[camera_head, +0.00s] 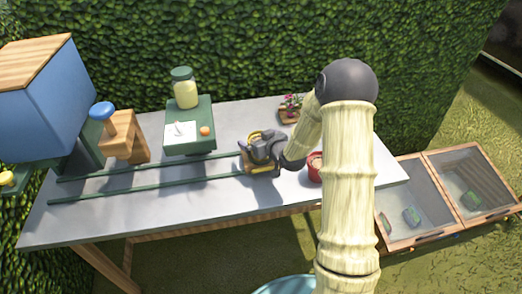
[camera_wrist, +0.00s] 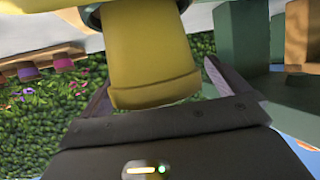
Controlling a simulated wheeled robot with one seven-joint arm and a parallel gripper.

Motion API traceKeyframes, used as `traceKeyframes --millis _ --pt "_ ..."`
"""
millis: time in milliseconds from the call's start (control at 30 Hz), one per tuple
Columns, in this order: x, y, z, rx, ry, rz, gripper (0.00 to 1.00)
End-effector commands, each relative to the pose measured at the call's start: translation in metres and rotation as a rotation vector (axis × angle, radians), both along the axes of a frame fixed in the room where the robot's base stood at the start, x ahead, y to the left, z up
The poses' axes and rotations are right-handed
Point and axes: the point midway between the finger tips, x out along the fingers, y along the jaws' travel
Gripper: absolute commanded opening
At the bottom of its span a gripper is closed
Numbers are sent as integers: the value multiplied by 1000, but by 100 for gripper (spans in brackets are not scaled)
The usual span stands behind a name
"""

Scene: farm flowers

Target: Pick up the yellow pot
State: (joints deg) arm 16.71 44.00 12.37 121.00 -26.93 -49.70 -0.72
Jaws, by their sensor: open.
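The yellow pot (camera_wrist: 150,50) fills the upper middle of the wrist view, close in front of my gripper (camera_wrist: 157,88). The two dark fingers stand apart, one to the left and one to the right of the pot. I cannot tell whether either finger touches it. In the head view a small bit of yellow pot (camera_head: 254,135) shows behind my gripper (camera_head: 258,152), above the table. The gripper hides most of the pot there.
The grey table (camera_head: 100,215) carries green rails, a green stand (camera_head: 190,140) with a jar (camera_head: 186,92), a wooden block (camera_head: 122,137) with a blue knob, and a red pot (camera_head: 315,165) beside my arm. A flower box (camera_head: 289,116) stands at the back. Wooden-framed boxes (camera_head: 415,205) sit right.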

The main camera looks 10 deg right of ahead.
Motion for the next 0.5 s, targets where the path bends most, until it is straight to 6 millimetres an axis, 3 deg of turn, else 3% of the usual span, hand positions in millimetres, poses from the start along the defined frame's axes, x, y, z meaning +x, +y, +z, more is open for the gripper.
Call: traceKeyframes --millis 67,400,500 --pt "0 -2 0 0 0 -3 100" --pt "0 -7 0 0 0 -11 33" --pt "0 -7 1 -1 -1 -11 26"
